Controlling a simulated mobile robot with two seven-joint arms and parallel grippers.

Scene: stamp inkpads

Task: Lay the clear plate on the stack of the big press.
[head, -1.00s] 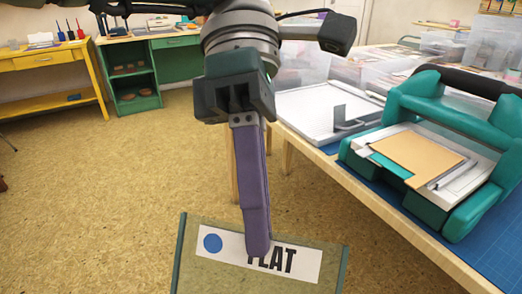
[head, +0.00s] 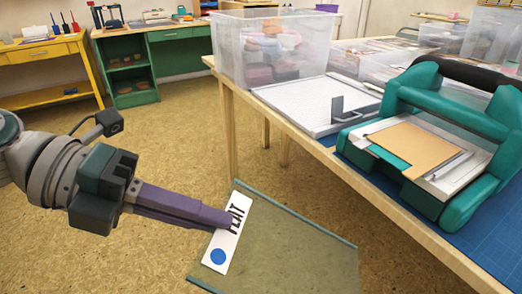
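The clear plate (head: 300,250) is a see-through sheet with dark green edge strips and a white label reading FLAT with a blue dot. My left gripper (head: 230,218), with purple fingers, is shut on the plate at the label and partly covers it. The plate hangs over the floor, in front of the table, apart from the press. The big press (head: 462,213) is teal with a black handle and stands on the table at the right. Its stack (head: 425,147) shows white layers, a teal sheet and a tan board on top. My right gripper is not in view.
The wooden table's front edge (head: 400,238) runs between plate and press. A white tray (head: 315,103) with a grey bracket lies left of the press, before a clear bin (head: 268,52) of coloured items. A blue cutting mat (head: 495,240) lies under the press. Floor at left is open.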

